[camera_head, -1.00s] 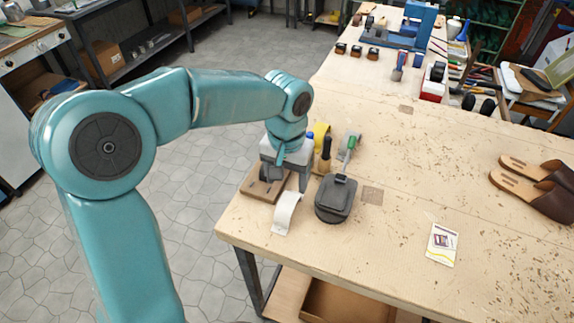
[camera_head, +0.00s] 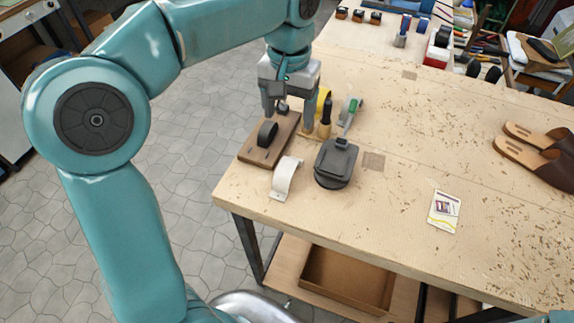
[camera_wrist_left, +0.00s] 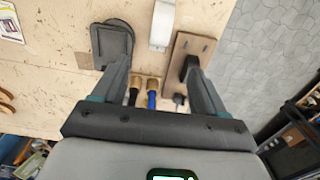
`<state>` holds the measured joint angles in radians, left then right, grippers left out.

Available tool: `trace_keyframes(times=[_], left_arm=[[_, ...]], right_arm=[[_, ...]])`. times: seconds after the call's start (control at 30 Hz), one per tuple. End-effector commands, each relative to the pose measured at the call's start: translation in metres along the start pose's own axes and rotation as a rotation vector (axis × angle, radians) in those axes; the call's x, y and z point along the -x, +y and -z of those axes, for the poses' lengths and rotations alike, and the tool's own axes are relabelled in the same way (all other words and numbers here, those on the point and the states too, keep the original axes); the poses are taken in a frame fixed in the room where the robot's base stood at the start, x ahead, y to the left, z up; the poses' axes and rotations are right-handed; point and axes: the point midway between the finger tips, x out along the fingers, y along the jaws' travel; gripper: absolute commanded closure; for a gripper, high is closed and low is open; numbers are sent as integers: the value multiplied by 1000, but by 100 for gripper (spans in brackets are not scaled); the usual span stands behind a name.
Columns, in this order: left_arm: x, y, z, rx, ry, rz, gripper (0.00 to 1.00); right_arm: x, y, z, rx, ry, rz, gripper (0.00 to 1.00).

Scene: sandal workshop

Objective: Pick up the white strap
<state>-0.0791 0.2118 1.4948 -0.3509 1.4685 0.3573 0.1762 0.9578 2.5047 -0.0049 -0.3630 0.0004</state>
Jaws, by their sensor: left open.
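The white strap (camera_head: 285,178) is a curved, arched band standing on the bench near its left front corner. In the left wrist view the strap (camera_wrist_left: 162,25) shows at the top middle, cut by the picture's edge. My left gripper (camera_head: 289,118) is open and empty, above and behind the strap, over the area of a wooden board. In the wrist view its fingers (camera_wrist_left: 155,62) are spread wide with nothing between the tips, and the strap lies beyond them. My right gripper is not in view.
A wooden board (camera_head: 259,154) with a dark strap is left of the white strap. A dark grey block (camera_head: 336,163) stands close on its right. Upright-handled tools (camera_head: 325,118) stand behind. A card (camera_head: 444,209) and brown sandals (camera_head: 540,153) lie right; bench between is mostly clear.

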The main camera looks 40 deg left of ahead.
Motion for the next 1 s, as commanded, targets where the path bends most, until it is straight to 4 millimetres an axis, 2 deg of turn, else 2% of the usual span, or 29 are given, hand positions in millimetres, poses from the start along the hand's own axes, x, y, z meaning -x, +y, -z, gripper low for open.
trace_keyframes(times=[0.2, 0.4, 0.63, 0.83, 1.0], left_arm=[[-52, -1, -2, -1, -8, 2, 28], [-90, -1, -1, 0, -5, 2, 28], [-108, -1, -1, 0, -5, 1, 28], [-140, -1, -1, 0, -6, 1, 28], [-154, -1, -1, 0, -3, 1, 28]], right_arm=[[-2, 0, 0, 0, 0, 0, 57], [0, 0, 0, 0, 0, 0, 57], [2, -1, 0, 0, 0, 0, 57], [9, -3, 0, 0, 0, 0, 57], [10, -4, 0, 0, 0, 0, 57]])
